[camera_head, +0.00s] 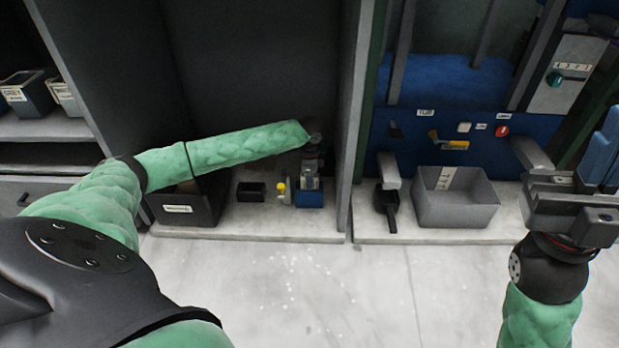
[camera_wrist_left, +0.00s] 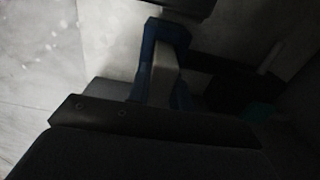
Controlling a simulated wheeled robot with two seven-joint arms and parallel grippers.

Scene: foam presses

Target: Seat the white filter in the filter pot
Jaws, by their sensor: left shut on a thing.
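My left gripper (camera_head: 311,172) hangs at the end of the green arm, at the back of the left bay's shelf. In the dark left wrist view its blue fingers (camera_wrist_left: 147,75) are shut on a pale piece (camera_wrist_left: 164,76). This piece may be the white filter, but its shape is not clear. I cannot make out the filter pot for sure; the arm and gripper cover part of that spot.
A yellow-knobbed device (camera_head: 282,188) and a small black box (camera_head: 250,191) stand left of the gripper. A labelled dark bin (camera_head: 180,209) is further left. A grey upright (camera_head: 345,150) stands close on the right. Beyond it is a grey tray (camera_head: 455,215).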

